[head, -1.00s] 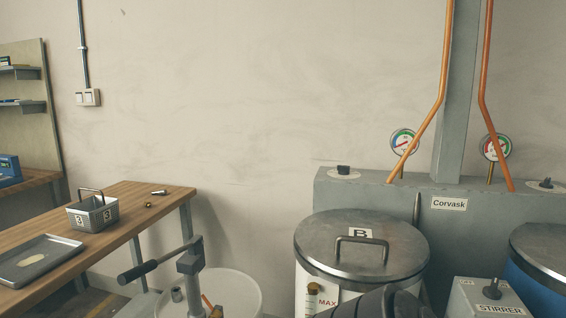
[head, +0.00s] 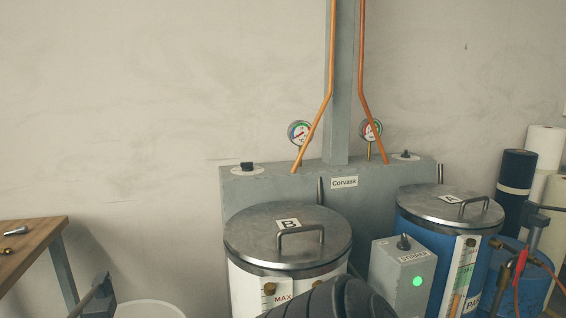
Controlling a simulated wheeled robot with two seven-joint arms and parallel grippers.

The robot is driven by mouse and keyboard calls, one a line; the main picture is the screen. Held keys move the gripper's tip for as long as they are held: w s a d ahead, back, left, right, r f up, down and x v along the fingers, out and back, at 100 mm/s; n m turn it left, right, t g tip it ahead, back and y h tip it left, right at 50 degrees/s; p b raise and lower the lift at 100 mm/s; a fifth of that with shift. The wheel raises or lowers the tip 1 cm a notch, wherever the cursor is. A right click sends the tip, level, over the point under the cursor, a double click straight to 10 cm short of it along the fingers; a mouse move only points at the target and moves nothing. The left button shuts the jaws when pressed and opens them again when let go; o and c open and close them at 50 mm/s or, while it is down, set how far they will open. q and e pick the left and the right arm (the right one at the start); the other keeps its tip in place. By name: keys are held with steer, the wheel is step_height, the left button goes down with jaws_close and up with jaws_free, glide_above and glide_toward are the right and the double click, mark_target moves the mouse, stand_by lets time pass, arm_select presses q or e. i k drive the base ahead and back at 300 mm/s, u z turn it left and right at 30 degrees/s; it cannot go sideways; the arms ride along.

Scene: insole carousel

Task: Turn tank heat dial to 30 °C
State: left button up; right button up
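Two black dials sit on round white plates on top of the grey housing (head: 260,190) marked Corvask. The left dial (head: 247,166) is behind tank B (head: 240,281), a white tank with a steel lid. The right dial (head: 405,154) is behind tank A (head: 412,234), a blue tank with a steel lid. Their scale marks are too small to read, and I cannot tell which is the task's dial. Neither of my grippers shows; a dark ribbed shape fills the bottom middle.
A stirrer box (head: 398,285) with a black knob and a lit green lamp stands between the tanks. Copper pipes (head: 362,80) rise beside a grey post (head: 341,70). Dark and white rolls (head: 517,170) stand at right. A wooden table (head: 35,240) is at left.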

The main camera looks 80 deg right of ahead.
mark_target(245, 166)
steer(key=z, duration=2.65)
